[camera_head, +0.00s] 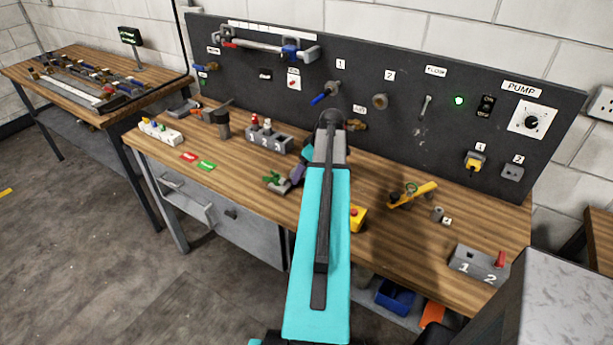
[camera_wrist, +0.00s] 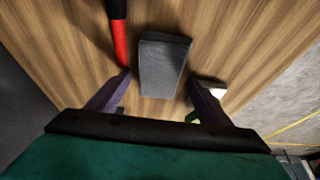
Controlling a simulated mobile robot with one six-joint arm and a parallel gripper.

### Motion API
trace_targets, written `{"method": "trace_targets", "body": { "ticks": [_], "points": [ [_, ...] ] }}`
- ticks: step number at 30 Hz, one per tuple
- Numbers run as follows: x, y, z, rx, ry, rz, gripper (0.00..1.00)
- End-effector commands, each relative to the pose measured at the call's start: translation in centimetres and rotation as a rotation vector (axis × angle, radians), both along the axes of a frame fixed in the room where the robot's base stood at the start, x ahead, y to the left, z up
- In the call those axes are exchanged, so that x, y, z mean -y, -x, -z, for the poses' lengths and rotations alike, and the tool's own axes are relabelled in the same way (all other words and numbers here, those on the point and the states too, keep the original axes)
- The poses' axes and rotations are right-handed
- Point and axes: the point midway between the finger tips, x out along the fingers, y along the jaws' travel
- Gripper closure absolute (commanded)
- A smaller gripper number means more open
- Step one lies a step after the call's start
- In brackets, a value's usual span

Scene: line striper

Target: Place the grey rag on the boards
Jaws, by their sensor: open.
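A dark grey, flat-topped oblong (camera_wrist: 164,64), which looks like the grey rag folded up, lies on wooden boards (camera_wrist: 230,45) in the wrist view. My gripper (camera_wrist: 158,78) is open, with one purple finger on each side of the oblong's near part. I see gaps on both sides, so it is not gripped; how high the fingertips are above the boards I cannot tell. In the head view my gripper (camera_head: 303,164) is over the wooden bench top (camera_head: 350,262), largely hidden by my arm. I cannot make out the rag there.
A red-and-black handle (camera_wrist: 119,40) lies close to the left finger, and a white piece (camera_wrist: 212,88) is by the right one. A numbered grey block (camera_head: 268,140), yellow lever (camera_head: 413,194) and yellow box (camera_head: 357,217) stand on the bench. A dark panel (camera_head: 415,105) rises behind.

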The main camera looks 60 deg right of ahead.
Motion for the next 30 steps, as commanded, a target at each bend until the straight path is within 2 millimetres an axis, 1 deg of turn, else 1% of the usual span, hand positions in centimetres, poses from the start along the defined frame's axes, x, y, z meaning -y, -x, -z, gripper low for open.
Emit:
{"method": "trace_targets", "body": {
  "ticks": [13, 14, 21, 22, 23, 30],
  "points": [
    [-0.02, -0.02, 0.32, 0.0, 0.0, 0.0, 0.27],
    [-0.03, -0.03, 0.27, 0.0, 0.0, 0.0, 0.31],
    [-0.03, -0.04, 0.25, 0.0, 0.0, -0.001, 0.71],
    [-0.03, -0.04, 0.24, 0.0, 0.0, -0.001, 0.71],
    [-0.03, -0.04, 0.24, 0.0, 0.0, -0.001, 0.75],
    [-0.03, -0.04, 0.18, 0.0, 0.0, -0.001, 0.75]
  ]
}}
